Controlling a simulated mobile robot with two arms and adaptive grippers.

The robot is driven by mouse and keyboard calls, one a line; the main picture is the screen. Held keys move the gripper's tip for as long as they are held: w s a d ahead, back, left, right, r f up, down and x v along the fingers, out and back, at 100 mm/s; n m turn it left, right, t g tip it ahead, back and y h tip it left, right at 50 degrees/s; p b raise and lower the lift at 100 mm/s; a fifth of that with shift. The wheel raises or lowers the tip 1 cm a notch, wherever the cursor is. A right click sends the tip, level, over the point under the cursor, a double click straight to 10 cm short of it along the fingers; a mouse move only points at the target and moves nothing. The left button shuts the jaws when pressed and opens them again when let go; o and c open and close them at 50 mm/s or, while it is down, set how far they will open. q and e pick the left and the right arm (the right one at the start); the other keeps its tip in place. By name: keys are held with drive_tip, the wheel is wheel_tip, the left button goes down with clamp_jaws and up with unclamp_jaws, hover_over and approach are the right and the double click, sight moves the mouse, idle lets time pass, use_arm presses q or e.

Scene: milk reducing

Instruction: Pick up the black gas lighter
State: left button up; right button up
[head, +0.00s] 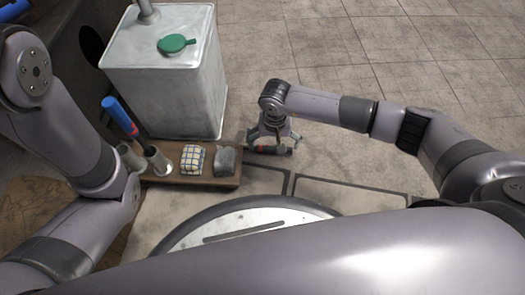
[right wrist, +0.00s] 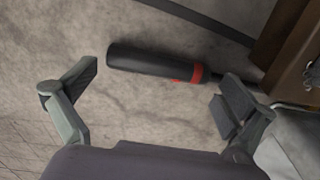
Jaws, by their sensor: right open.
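The black gas lighter (right wrist: 155,64) has a black handle with a red band and a thin metal end at the right in the right wrist view. It also shows as a dark bar with a bit of red in the head view (head: 272,151). My right gripper (head: 273,141) is open above it, and its fingers (right wrist: 158,88) stand apart toward the two ends of the handle. Nothing is held between them. Whether a finger touches the lighter I cannot tell. My left arm is at the left of the head view, with its gripper out of frame.
A wooden board (head: 190,182) left of my right gripper holds metal cups (head: 158,161), a blue-handled tool (head: 119,115), a checked cloth (head: 192,158) and a grey block (head: 225,161). A large metal canister (head: 160,90) stands behind. The tiled floor at right is clear.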

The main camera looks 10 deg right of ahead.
wheel_tip(320, 180, down, 2)
drive_tip(key=shift+f+b, duration=0.1)
drive_tip(key=shift+b, duration=0.35)
drive_tip(key=c, duration=0.8)
drive_tip(key=shift+o, duration=0.2)
drive_tip(key=shift+r, duration=0.2)
